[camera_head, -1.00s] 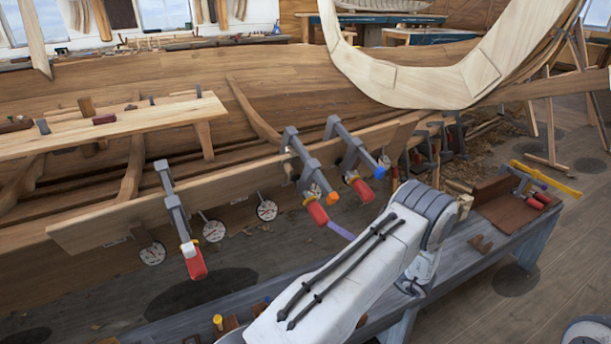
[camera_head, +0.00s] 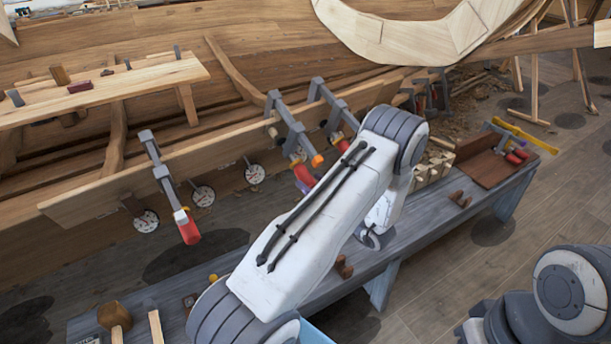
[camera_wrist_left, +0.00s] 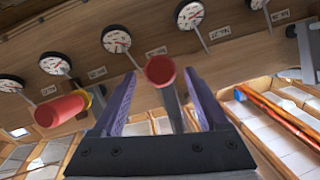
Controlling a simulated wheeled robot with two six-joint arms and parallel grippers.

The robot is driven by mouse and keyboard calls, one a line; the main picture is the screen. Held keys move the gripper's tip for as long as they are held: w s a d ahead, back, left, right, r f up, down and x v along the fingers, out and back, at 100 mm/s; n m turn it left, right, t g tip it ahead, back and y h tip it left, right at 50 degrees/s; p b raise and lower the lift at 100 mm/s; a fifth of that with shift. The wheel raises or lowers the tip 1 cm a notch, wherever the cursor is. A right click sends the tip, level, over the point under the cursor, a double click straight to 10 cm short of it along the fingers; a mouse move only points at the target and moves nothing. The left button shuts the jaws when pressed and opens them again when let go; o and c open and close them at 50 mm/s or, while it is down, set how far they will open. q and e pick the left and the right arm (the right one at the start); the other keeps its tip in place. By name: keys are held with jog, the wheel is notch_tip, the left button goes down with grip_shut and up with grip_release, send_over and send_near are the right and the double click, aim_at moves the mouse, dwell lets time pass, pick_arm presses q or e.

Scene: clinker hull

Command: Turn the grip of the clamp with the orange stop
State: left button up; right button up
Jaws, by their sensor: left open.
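The clamp with the orange stop (camera_head: 317,160) is the middle of three grey clamps on the plank. Its red grip (camera_head: 303,175) hangs below the bar, partly behind my left arm. In the left wrist view a red grip (camera_wrist_left: 160,69) shows nearly end-on between the purple fingers of my open left gripper (camera_wrist_left: 160,82), with a gap on both sides. In the head view my arm mostly hides that gripper. Another red grip (camera_wrist_left: 60,110) shows at left in the wrist view. My right gripper is out of view.
The left clamp (camera_head: 160,172) has a red grip; the right clamp (camera_head: 335,105) is partly covered by my arm. Dial gauges (camera_head: 203,196) line the plank (camera_head: 95,198). A grey bench (camera_head: 400,240) with blocks and tools runs below my arm.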

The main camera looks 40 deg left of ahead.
aim_at(306, 178)
pick_arm(q)
jog(key=shift+w+a, duration=0.15)
jog(key=shift+a, duration=0.6)
jog(key=shift+w+a, duration=0.15)
jog(key=shift+a, duration=0.55)
grip_shut()
jog(key=shift+a, duration=0.1)
jog(key=m+g, duration=0.1)
jog(key=m+g+y, duration=0.1)
jog(key=shift+w+d+f+g+b, duration=0.1)
jog(key=shift+d+f+g+b, duration=0.1)
jog(key=shift+g+b, duration=0.2)
jog(key=shift+m+g+y+b, duration=0.7)
jog(key=shift+m+g, duration=0.3)
jog(key=shift+m, duration=0.3)
jog(key=shift+r, duration=0.1)
